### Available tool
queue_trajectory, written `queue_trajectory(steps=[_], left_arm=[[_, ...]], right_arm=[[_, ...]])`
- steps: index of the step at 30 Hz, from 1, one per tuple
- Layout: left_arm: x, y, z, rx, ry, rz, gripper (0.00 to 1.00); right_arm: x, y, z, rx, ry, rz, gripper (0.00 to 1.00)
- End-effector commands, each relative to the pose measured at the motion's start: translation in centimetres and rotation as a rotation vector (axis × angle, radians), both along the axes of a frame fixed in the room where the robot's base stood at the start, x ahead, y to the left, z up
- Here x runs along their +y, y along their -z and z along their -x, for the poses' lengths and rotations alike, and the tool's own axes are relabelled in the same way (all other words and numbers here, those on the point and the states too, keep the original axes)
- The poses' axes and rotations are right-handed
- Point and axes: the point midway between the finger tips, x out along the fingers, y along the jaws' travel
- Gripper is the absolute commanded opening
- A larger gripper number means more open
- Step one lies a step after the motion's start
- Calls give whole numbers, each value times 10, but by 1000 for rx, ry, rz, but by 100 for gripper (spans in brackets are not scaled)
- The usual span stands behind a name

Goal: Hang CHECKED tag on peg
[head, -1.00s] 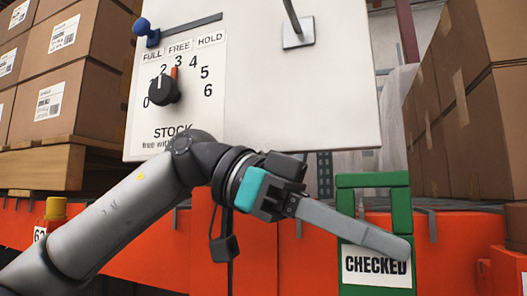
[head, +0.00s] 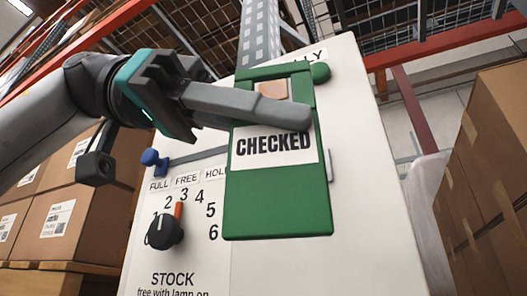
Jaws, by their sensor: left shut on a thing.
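The green CHECKED tag (head: 276,205), with a white label, is upright in front of the white panel (head: 375,190), near its top. My left gripper (head: 295,114) comes from the left and is shut on the tag, its fingers lying across the part just above the label. A round green knob (head: 320,73), which looks like the peg's end, shows at the tag's upper right corner. A brownish patch (head: 272,90) shows in the tag's top opening. I cannot tell whether the peg passes through the tag. My right gripper is not in view.
The panel carries a black dial (head: 163,232) with numbers and a blue-ended lever (head: 152,158), just left of the tag. Stacked cartons stand at left (head: 50,225) and right (head: 495,170). Red beams (head: 440,45) run overhead.

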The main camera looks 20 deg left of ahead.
Motion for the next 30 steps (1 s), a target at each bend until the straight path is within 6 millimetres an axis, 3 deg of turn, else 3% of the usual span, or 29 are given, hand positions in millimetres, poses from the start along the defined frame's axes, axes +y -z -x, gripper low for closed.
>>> queue_trajectory(steps=[3,8,30], left_arm=[[5,-11,10,-2,-10,0,0],[7,-15,13,1,-12,-2,0],[5,-10,-29,1,-11,-3,0]], right_arm=[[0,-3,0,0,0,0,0],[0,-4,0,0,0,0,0],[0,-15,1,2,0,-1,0]])
